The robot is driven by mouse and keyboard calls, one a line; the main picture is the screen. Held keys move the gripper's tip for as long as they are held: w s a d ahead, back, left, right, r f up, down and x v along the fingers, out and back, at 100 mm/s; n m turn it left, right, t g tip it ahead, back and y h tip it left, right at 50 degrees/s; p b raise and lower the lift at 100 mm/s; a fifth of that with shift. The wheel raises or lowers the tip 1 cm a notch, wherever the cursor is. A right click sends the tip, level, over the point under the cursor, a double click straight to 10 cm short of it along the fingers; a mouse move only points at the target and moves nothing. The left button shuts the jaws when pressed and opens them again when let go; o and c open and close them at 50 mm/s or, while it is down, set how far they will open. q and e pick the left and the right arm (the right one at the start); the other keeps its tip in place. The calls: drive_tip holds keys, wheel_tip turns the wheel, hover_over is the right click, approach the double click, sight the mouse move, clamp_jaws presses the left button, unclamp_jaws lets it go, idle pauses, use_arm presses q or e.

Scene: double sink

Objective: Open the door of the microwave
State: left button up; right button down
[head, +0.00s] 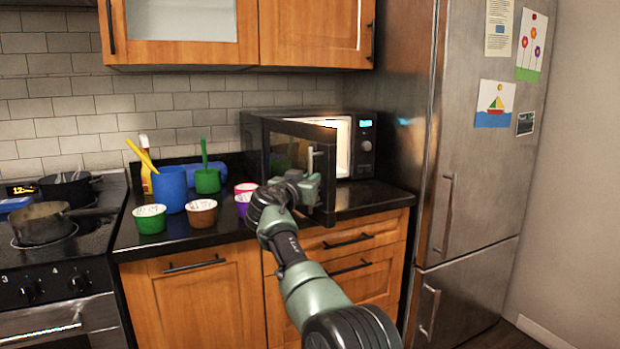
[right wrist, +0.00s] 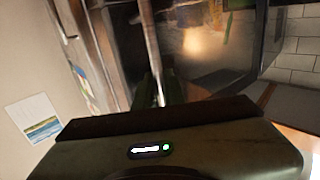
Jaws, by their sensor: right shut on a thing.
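The microwave (head: 365,165) stands on the black counter beside the fridge, its lit inside showing. Its dark door (head: 284,152) is hinged on the left and stands partly open, swung out toward me. My right gripper (head: 309,184) is shut on the door's upright metal handle (head: 311,158), near its lower part. In the right wrist view the handle (right wrist: 150,45) runs down to the gripper (right wrist: 160,100), with the dark glass of the door (right wrist: 205,65) beside it. The fingertips are mostly hidden there. My left gripper is not in view.
Green (head: 150,218) and brown (head: 202,212) bowls, a blue cup (head: 170,189) and several other small containers stand left of the door. The steel fridge (head: 480,150) is close on the right. A stove (head: 60,240) with pans is at the far left.

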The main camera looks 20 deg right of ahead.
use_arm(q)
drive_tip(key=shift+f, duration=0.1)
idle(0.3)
